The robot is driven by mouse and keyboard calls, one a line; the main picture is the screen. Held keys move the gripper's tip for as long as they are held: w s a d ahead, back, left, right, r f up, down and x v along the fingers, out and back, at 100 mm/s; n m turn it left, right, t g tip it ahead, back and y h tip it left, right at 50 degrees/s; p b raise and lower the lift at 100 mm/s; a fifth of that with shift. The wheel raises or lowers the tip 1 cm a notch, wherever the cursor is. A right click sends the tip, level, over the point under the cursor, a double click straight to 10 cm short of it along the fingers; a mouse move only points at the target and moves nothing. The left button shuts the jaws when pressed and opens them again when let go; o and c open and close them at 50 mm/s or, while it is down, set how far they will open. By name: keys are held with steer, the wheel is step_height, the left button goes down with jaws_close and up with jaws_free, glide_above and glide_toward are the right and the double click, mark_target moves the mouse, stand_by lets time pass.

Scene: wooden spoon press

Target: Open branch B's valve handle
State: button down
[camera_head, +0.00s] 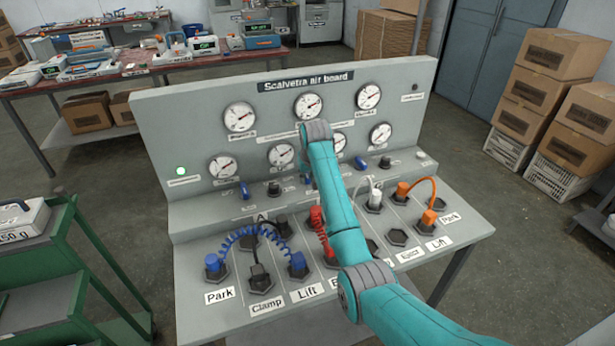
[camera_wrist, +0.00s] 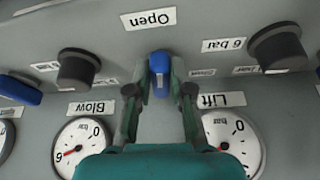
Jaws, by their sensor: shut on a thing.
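The wrist view is upside down relative to the board's lettering. There my gripper (camera_wrist: 160,80) has its two fingers on either side of a blue valve handle (camera_wrist: 159,63) and is shut on it. The handle points along the picture's vertical, towards a label reading "Open" (camera_wrist: 149,18). Gauges marked "Blow" (camera_wrist: 82,143) and "Lift" (camera_wrist: 232,140) flank my gripper. I cannot read a branch letter. In the head view my arm hides most of this handle and my gripper on the grey air board (camera_head: 160,120).
Other blue handles (camera_head: 244,190) (camera_head: 360,163) and black knobs (camera_wrist: 77,69) (camera_wrist: 278,47) sit along the same ledge. Below are blue, red (camera_head: 317,219) and orange (camera_head: 426,190) hoses in sockets. A green cart (camera_head: 60,262) stands left; boxes (camera_head: 553,55) stand right.

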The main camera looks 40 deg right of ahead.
steer(key=shift+d+n+y, duration=0.1)
steer(key=shift+n+y, duration=0.2)
steer(key=shift+n, duration=0.5)
steer(key=c, duration=1)
jaws_free()
steer(key=shift+c, duration=0.2)
steer(key=v, duration=1.2)
steer(key=shift+s, duration=0.25)
steer(key=shift+f, duration=0.1)
